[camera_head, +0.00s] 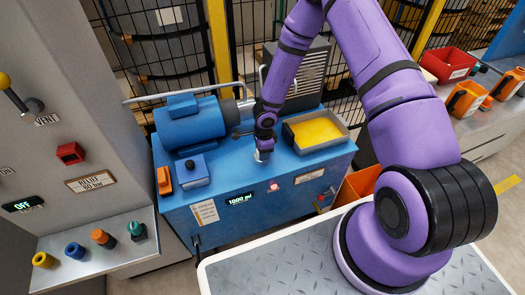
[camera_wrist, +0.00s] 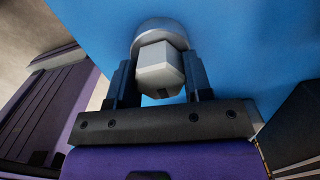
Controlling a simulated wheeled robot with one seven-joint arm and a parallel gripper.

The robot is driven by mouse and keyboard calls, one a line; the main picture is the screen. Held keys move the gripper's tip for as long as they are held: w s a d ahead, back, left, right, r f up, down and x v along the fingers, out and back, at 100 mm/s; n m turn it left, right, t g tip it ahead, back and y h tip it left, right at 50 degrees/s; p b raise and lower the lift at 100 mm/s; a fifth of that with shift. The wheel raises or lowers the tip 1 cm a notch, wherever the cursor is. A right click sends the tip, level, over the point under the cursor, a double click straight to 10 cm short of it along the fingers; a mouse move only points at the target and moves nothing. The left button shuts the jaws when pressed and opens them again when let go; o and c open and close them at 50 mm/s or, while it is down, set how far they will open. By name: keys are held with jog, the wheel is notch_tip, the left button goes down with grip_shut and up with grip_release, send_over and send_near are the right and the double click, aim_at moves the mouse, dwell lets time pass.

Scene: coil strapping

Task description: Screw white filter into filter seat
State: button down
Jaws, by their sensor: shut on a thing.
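The white filter (camera_wrist: 160,68) is a pale, faceted block between the two dark fingers of my gripper (camera_wrist: 158,62) in the wrist view. My gripper is shut on it. Just behind the filter is a round grey filter seat (camera_wrist: 158,27) on a blue face. The filter lines up with the seat and appears to meet it; I cannot tell how deep it sits. In the head view my gripper (camera_head: 263,148) is at the upper front edge of the blue power unit (camera_head: 240,183), and the filter is too small there to make out clearly.
A blue motor (camera_head: 190,122) stands left of my gripper, and a tray of yellow fluid (camera_head: 345,137) stands right. A small blue box (camera_head: 194,173) and an orange item (camera_head: 164,180) sit at the front left. An orange bin (camera_head: 362,182) is beside the unit.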

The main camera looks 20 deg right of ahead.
jog(key=m, duration=0.5)
jog(key=shift+s, duration=0.2)
jog(key=shift+a, duration=0.1)
jog(key=shift+m, duration=0.7)
jog(key=m, duration=0.6)
jog(key=shift+a+t, duration=0.2)
jog(key=shift+t, duration=0.1)
jog(key=shift+w+m, duration=0.1)
jog(key=shift+m, duration=1)
jog(key=shift+a, duration=0.1)
jog(key=m, duration=0.5)
jog(key=shift+h, duration=0.3)
jog(key=m, duration=0.3)
jog(key=shift+a+r, duration=0.1)
jog(key=shift+a, duration=0.05)
jog(key=shift+w, duration=0.1)
